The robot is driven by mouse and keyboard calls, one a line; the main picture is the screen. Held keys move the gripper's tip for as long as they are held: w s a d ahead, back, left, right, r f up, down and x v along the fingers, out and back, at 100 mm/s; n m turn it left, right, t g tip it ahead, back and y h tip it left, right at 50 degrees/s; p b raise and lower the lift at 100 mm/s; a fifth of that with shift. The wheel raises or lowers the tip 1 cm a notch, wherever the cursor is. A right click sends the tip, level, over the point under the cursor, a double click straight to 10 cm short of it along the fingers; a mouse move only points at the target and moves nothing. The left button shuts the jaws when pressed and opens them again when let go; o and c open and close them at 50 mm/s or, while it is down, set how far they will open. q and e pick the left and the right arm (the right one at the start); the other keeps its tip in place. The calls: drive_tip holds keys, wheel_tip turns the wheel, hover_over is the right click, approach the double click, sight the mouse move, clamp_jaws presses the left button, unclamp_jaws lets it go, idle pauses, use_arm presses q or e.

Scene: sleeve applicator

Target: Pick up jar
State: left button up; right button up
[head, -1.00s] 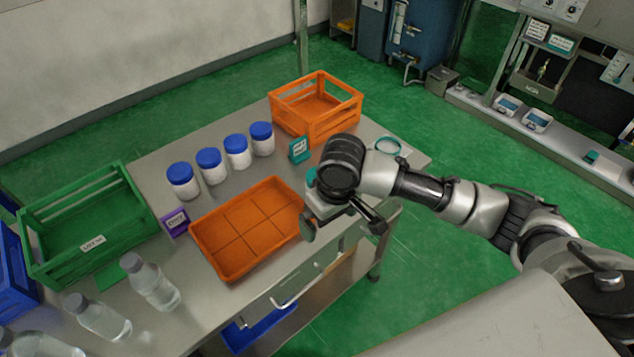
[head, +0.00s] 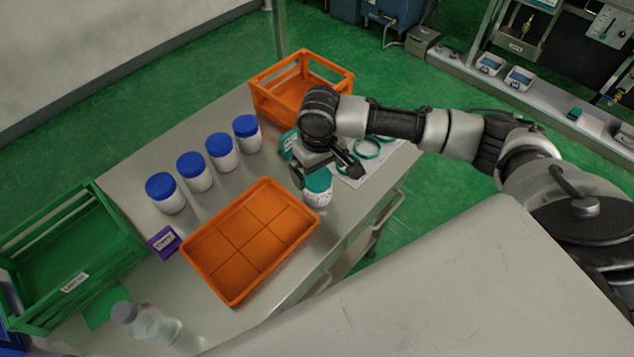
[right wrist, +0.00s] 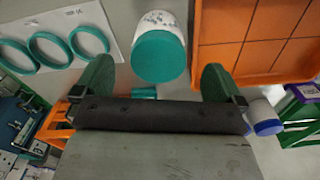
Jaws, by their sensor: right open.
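A white jar with a teal lid (head: 319,187) stands on the table, to the right of the orange tray. It also shows in the right wrist view (right wrist: 160,54), ahead of and between the two green fingers. My right gripper (head: 326,170) is open and empty, right beside and above this jar, and partly hides it. In the right wrist view the fingers (right wrist: 158,80) are spread on either side, with gaps to the jar. Several white jars with blue lids (head: 205,165) stand in a row at the back left. My left gripper is not in view.
The orange divided tray (head: 226,296) lies left of the teal-lidded jar. An orange crate (head: 262,98) stands behind the gripper. A card with teal rings (head: 367,149) lies to its right. A green crate (head: 108,215), purple sign (head: 163,241) and clear bottle (head: 150,325) are at left.

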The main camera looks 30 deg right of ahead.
sight(318, 176)
drive_tip(key=shift+f, duration=0.3)
drive_tip(key=shift+w+f, duration=0.2)
drive_tip(key=shift+f, duration=0.15)
wheel_tip(318, 176, down, 4)
drive_tip(key=shift+w+r+p, duration=0.15)
drive_tip(key=shift+p, duration=0.5)
drive_tip(key=shift+f, duration=0.4)
drive_tip(key=shift+c, duration=1.3)
drive_tip(key=c, duration=0.8)
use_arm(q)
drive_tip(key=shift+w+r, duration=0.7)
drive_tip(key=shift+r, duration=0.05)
use_arm(e)
drive_tip(key=shift+c, duration=0.2)
drive_tip(key=shift+r, duration=0.1)
